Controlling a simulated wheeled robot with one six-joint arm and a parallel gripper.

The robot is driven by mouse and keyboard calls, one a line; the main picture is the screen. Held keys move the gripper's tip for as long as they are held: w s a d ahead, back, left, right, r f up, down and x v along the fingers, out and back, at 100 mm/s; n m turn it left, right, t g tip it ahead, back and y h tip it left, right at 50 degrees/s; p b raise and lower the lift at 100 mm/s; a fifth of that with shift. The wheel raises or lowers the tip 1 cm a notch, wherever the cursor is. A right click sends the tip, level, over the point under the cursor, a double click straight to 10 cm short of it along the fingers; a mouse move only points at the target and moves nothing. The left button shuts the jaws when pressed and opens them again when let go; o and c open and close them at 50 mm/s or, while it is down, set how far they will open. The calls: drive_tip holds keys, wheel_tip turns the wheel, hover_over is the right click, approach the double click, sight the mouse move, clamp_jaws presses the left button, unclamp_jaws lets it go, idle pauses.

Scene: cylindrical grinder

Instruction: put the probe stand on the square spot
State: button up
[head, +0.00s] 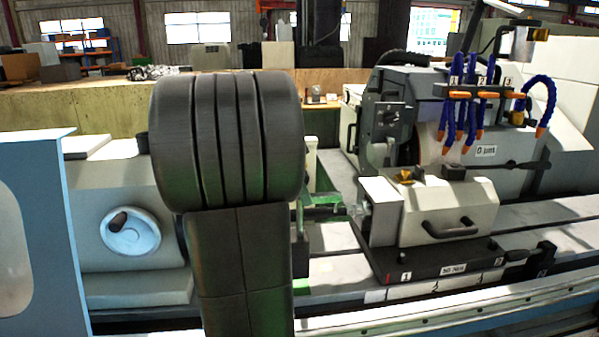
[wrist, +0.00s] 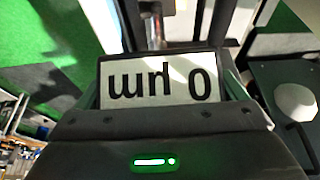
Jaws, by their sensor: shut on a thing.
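The probe stand (wrist: 183,82) shows in the wrist view as a dark block with a white face that reads "0 µm" upside down. A dark upright post stands behind this face. My gripper (wrist: 164,78) is shut on the block, with a finger at each side of it. The underside of the stand is hidden, so I cannot tell whether it touches a surface. In the head view my own dark arm fills the centre-left and hides the gripper and the stand. I cannot make out the square spot in either view.
The grinder's grey headstock (head: 400,115) with blue coolant hoses (head: 470,105) stands at the right. A pale block with a handle (head: 450,229) sits on the machine bed. A white round knob (wrist: 296,101) is at the right in the wrist view. A blue panel (head: 35,240) stands at the left.

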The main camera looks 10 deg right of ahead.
sight(300, 204)
drive_tip(key=shift+f, duration=2.45)
drive_tip(key=o, duration=1.8)
drive_tip(key=shift+c, duration=0.2)
drive_tip(key=v, duration=1.2)
